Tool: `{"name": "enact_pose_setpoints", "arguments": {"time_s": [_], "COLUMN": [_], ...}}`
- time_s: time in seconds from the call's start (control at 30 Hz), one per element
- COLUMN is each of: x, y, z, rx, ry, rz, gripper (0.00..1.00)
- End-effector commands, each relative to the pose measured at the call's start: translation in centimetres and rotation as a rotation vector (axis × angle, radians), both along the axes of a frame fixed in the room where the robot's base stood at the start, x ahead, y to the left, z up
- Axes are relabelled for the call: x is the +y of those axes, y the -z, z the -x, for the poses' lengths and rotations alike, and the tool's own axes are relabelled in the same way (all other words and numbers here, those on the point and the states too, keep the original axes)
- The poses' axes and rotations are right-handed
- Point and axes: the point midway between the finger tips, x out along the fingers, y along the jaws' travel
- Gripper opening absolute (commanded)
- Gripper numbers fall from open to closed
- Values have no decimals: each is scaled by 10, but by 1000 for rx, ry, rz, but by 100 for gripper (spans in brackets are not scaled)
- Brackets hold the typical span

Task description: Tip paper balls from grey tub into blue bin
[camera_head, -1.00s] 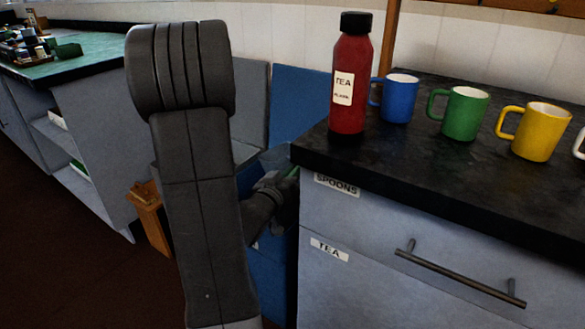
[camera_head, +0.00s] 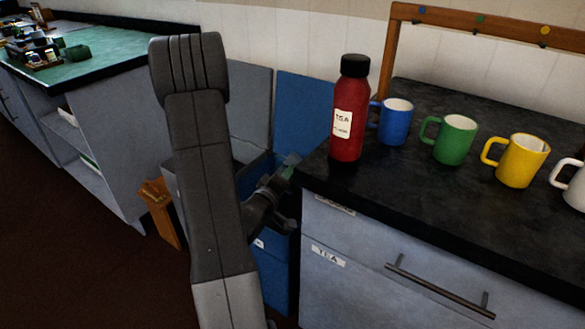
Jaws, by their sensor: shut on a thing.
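The blue bin (camera_head: 274,275) stands low between the grey cabinet and my arm. Its raised blue lid (camera_head: 305,112) leans near the wall, and my arm hides much of the body. My gripper (camera_head: 288,168) is above the blue bin's area, by the left corner of the black counter. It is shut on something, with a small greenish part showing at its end. I cannot make out the held thing's shape. No grey tub can be clearly told apart, and no paper balls are visible.
A grey bin with a raised lid (camera_head: 250,105) stands left of the blue one. Blue (camera_head: 396,122), green (camera_head: 455,140) and yellow (camera_head: 522,160) mugs stand right. A wooden stand (camera_head: 160,212) is left.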

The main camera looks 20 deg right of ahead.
Motion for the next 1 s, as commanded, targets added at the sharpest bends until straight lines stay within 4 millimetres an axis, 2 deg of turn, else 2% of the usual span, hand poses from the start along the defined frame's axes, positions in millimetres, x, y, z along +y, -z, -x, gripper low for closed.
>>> {"name": "enact_pose_setpoints", "arguments": {"time_s": [0.03,0.67,1.0], "x": [3,31,55], "y": [-5,-11,-2], "z": [-3,-31,-55], "rx": [27,368,574], "ry": [-2,-2,-1], "rz": [25,369,576], "gripper": [0,0,0]}}
